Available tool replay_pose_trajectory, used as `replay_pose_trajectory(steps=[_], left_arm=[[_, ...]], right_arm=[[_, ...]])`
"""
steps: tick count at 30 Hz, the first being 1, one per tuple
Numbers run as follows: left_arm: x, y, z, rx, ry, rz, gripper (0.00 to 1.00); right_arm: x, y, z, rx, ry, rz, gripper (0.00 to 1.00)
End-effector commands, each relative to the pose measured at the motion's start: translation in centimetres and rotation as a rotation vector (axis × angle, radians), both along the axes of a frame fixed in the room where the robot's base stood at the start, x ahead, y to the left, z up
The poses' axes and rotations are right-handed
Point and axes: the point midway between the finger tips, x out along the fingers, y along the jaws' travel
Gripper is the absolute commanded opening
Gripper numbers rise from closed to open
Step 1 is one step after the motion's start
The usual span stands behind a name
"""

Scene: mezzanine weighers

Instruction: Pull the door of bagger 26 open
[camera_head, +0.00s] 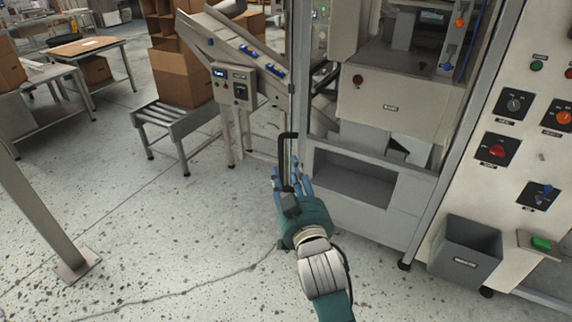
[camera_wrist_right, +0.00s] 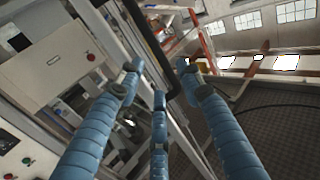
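The bagger (camera_head: 395,105) is the pale cabinet in the middle right of the head view; its number cannot be read. A black bar handle (camera_head: 282,150) stands upright at its left front edge. My right gripper (camera_head: 289,172), with blue fingers and a green hand, is at the lower part of this handle. In the right wrist view the fingers (camera_wrist_right: 157,75) are spread and extended, with the black handle (camera_wrist_right: 150,38) running between their tips. They do not look closed on it; contact cannot be told. My left gripper is not in view.
A roller stand (camera_head: 175,118) with a cardboard box (camera_head: 183,78) and an inclined conveyor (camera_head: 245,55) are behind at the left. A post (camera_head: 40,215) stands at the far left. Floor between is clear.

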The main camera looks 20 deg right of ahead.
Motion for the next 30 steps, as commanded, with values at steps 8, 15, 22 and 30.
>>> replay_pose_trajectory(steps=[8, 15, 22, 30], left_arm=[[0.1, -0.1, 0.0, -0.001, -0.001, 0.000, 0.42], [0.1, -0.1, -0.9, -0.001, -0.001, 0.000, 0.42], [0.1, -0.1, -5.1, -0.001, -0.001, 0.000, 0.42], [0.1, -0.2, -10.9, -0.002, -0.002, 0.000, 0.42]], right_arm=[[-0.7, 0.0, 0.0, -0.001, -0.001, 0.000, 0.37], [-0.5, -1.1, -1.9, 0.051, 0.021, 0.002, 0.03], [-0.2, -6.9, -9.9, 0.399, 0.125, 0.027, 0.00], [-1.1, -14.0, -14.9, 0.949, 0.228, 0.112, 0.00]])
